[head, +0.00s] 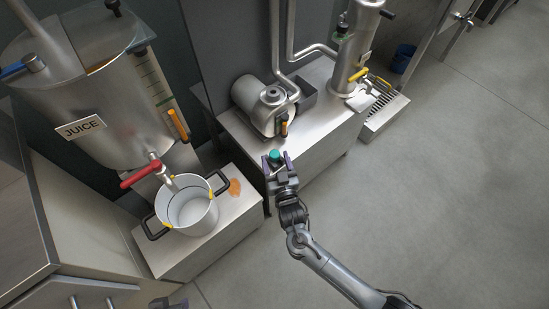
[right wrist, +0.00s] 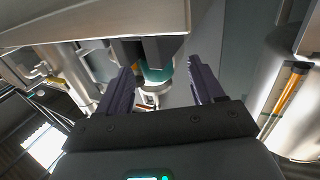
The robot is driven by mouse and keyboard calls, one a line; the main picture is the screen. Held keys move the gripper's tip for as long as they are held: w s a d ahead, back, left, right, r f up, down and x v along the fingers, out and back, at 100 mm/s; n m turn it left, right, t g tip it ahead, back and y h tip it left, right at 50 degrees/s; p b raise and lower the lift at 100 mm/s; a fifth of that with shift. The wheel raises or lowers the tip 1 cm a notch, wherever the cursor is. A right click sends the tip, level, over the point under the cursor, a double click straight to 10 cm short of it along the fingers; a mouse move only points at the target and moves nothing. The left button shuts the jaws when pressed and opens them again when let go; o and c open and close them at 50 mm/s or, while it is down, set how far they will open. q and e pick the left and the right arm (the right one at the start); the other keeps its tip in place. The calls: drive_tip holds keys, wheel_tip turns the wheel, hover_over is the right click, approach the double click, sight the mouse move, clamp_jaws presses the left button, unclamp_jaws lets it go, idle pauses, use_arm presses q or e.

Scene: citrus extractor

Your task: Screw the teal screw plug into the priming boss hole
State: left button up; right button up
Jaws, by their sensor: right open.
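The teal screw plug (head: 274,155) is at the front edge of the steel bench, at the fingertips of my right gripper (head: 276,161). In the right wrist view the plug (right wrist: 157,73) is between and just beyond the two dark fingers (right wrist: 158,85), with gaps on both sides. The right gripper is open and not closed on it. Dark blocks partly cover the plug there. The pump (head: 262,103) stands on the bench behind, with a round raised fitting (head: 272,94) on top. I cannot make out a hole in it.
A steel pot (head: 189,212) stands on a low bench at left under the red-handled tap (head: 140,174) of the juice tank (head: 88,95). An orange patch (head: 235,187) lies beside the pot. Pipes (head: 275,40) rise behind the pump. The floor at right is clear.

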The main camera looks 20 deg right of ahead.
sight(273, 150)
drive_tip(key=w+b, duration=0.2)
drive_tip(key=w, duration=0.1)
drive_tip(key=shift+w+d+f, duration=0.15)
drive_tip(key=shift+w+d, duration=0.15)
drive_tip(key=shift+d, duration=0.05)
drive_tip(key=shift+w, duration=0.45)
drive_tip(key=shift+s, duration=0.15)
drive_tip(key=shift+c, duration=0.5)
drive_tip(key=c, duration=0.7)
drive_tip(key=shift+c, duration=1.3)
